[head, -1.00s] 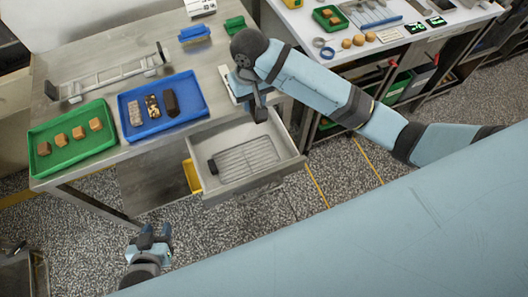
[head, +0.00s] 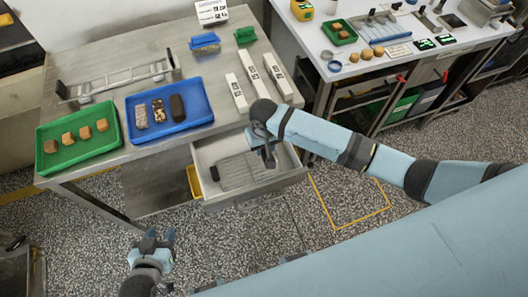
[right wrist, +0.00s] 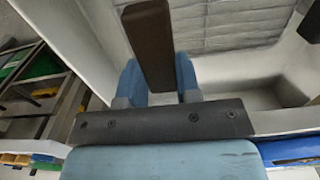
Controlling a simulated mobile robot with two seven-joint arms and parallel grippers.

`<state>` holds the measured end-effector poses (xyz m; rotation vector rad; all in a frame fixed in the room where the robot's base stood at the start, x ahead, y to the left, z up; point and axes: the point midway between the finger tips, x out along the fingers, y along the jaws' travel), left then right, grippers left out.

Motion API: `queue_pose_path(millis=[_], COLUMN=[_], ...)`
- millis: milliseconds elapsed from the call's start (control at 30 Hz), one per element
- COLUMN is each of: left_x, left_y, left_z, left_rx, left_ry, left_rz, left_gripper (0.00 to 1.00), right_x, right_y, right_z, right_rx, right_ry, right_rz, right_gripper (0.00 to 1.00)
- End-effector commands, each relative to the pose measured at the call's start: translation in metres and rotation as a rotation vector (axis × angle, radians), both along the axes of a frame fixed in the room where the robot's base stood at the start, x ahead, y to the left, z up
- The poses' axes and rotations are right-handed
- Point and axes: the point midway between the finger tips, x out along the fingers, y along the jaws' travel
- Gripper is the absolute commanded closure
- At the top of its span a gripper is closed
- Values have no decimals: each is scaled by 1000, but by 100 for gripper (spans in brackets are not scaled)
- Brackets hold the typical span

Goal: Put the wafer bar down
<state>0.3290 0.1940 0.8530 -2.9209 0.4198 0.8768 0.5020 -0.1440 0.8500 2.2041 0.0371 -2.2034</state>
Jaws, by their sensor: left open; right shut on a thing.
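A dark brown bar, the wafer bar (right wrist: 148,42), is between the blue fingers of my right gripper (right wrist: 158,82) in the right wrist view. It points away from the palm. In the head view my right gripper (head: 268,158) is over the right part of an open grey drawer (head: 205,152). A grey wire mesh (head: 240,172) lies in the drawer and also shows beyond the bar in the right wrist view (right wrist: 235,25). I cannot tell whether the bar touches the mesh. My left gripper (head: 156,238) is open and empty above the floor at lower left.
A blue tray (head: 198,110) with three bars and a green tray (head: 75,160) with several brown pieces stand on the steel table. Three white labelled strips (head: 256,82) lie above the drawer. A small dark block (head: 214,173) is at the drawer's left. A second bench (head: 400,60) stands at right.

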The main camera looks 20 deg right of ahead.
Motion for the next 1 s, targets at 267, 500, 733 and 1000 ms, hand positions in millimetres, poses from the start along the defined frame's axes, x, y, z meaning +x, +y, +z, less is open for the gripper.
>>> queue_pose_path(millis=[267, 500, 733, 1000], left_x=[0, -1, -1, -1], left_y=[0, 0, -1, -1], left_z=[-1, -2, -2, -2], left_rx=[0, -1, -1, -1], left_ry=[1, 2, 2, 2], left_rz=[0, 0, 0, 0], left_gripper=[57, 57, 57, 57], right_x=[0, 0, 0, 0], right_y=[0, 0, 0, 0], right_z=[-26, -43, -45, -45], right_rx=[-1, 0, 0, 0], right_ry=[1, -2, -1, -1], right_rz=[-1, -1, -1, 0], right_gripper=[82, 82, 82, 44])
